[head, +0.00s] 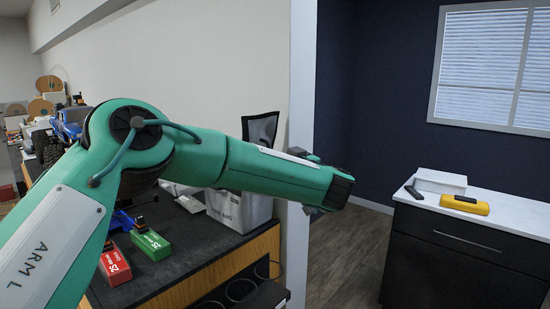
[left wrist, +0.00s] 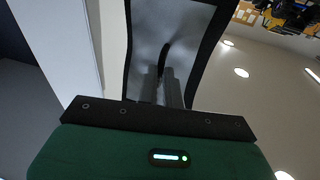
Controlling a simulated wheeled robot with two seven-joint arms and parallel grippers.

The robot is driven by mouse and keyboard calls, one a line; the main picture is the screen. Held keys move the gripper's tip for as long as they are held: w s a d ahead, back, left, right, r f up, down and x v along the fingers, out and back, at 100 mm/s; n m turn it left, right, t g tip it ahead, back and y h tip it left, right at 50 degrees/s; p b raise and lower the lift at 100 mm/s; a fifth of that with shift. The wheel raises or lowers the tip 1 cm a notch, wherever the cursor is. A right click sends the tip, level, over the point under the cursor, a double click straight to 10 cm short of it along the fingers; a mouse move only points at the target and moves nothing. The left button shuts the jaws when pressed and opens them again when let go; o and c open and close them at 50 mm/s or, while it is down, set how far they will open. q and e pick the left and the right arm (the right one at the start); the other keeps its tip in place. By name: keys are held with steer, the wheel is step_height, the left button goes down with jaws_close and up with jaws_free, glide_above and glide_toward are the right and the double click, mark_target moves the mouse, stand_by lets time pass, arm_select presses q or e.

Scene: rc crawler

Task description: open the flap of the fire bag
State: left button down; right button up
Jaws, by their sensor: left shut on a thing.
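The fire bag (head: 241,211) is a pale grey bag with dark lettering, standing on the dark bench top, partly hidden behind my left arm. Its flap (head: 261,128), silvery grey with a black border, stands up above the arm. The flap also fills the upper middle of the left wrist view (left wrist: 190,25). There my left gripper (left wrist: 164,75) is shut on the flap, and a dark crease runs up from the fingertips. In the head view my left arm crosses in front of the bag and hides the grip. My right gripper is not in view.
On the bench (head: 190,243) lie a red pack (head: 115,265) and a green pack (head: 151,244), left of the bag. A blue crawler (head: 72,122) is farther back. A white wall edge (head: 302,100) stands right of the bag. A yellow case (head: 465,204) lies on a separate cabinet.

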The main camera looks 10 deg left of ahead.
arm_select(q)
steer(key=shift+a, duration=0.15)
